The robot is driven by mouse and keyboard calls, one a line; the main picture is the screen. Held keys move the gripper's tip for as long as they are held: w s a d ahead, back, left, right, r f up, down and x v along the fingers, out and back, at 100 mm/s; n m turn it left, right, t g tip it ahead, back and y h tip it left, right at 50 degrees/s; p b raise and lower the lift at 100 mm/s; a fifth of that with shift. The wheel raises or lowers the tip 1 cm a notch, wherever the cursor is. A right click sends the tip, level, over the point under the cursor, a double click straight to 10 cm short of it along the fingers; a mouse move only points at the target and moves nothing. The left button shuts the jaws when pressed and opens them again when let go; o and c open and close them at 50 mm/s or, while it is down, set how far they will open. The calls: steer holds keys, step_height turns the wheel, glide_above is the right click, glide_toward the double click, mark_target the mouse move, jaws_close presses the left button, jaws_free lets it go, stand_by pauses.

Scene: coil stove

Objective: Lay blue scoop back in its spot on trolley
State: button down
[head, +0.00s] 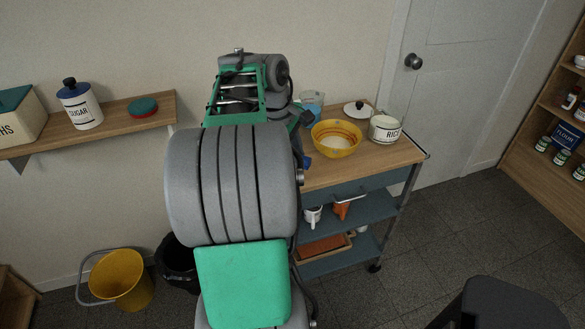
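The trolley (390,160) stands right of my arm, with a wooden top and blue-grey lower shelves. My arm covers its left end. My gripper (300,124) is mostly hidden behind my arm, above the left part of the trolley top; its fingertips do not show. A small blue patch (307,162) shows beside my arm at the trolley top's left. It may be part of the blue scoop, but I cannot tell whether it is held or lying there. The scoop's spot cannot be made out.
On the trolley top are a yellow bowl (336,139), a RICE canister (384,129), a white lid (357,109) and a clear bluish container (313,101). A wall shelf (112,118) holds a SUGAR jar (79,104). A yellow bucket (128,280) and dark stool (500,303) stand low.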

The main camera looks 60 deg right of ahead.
steer(key=w+d+f, duration=0.1)
steer(key=d+f, duration=0.2)
steer(key=d, duration=0.1)
steer(key=w+d+f+p, duration=0.1)
steer(key=d+f, duration=0.2)
steer(key=d, duration=0.2)
steer(key=d+f, duration=0.3)
steer(key=d, duration=0.1)
steer(key=shift+w+d+f+p, duration=0.3)
steer(key=shift+w+d, duration=0.05)
steer(key=shift+w, duration=0.05)
steer(key=x, duration=0.3)
steer(key=shift+w+a+f, duration=0.2)
steer(key=shift+w+f, duration=0.05)
steer(key=shift+w, duration=0.05)
steer(key=shift+f, duration=0.1)
steer(key=shift+f, duration=0.15)
steer(key=c, duration=1.3)
jaws_free()
steer(key=shift+o, duration=0.2)
